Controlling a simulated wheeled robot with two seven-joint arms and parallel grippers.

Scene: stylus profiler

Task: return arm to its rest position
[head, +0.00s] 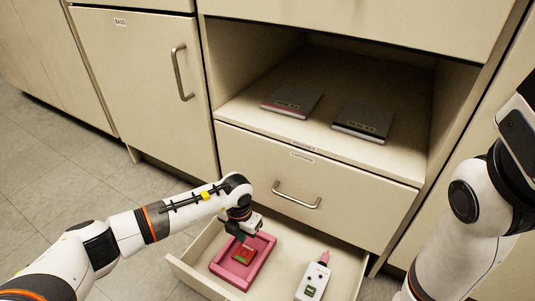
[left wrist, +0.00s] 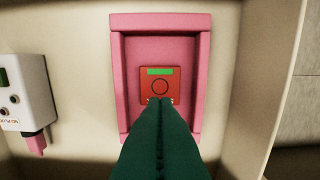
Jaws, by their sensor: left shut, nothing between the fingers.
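My left arm reaches in from the left, and its gripper (head: 240,237) is over the pink tray (head: 262,270) in the open drawer. In the left wrist view the dark green fingers (left wrist: 160,108) are together, with nothing between them. Their tips overlap the lower edge of a small red block (left wrist: 160,84) with a green strip and a ring mark. The block lies in the tray and also shows in the head view (head: 243,254). I cannot tell whether the tips touch it. Part of my right arm stands at the right edge of the head view; its gripper is not seen.
The open drawer (head: 345,287) also holds a white device (head: 312,282) with a pink tip, right of the tray. Above is a closed drawer with a handle (head: 297,196). Two flat grey cases (head: 292,98) (head: 363,122) lie in the open shelf. A closed cabinet door (head: 140,80) stands left.

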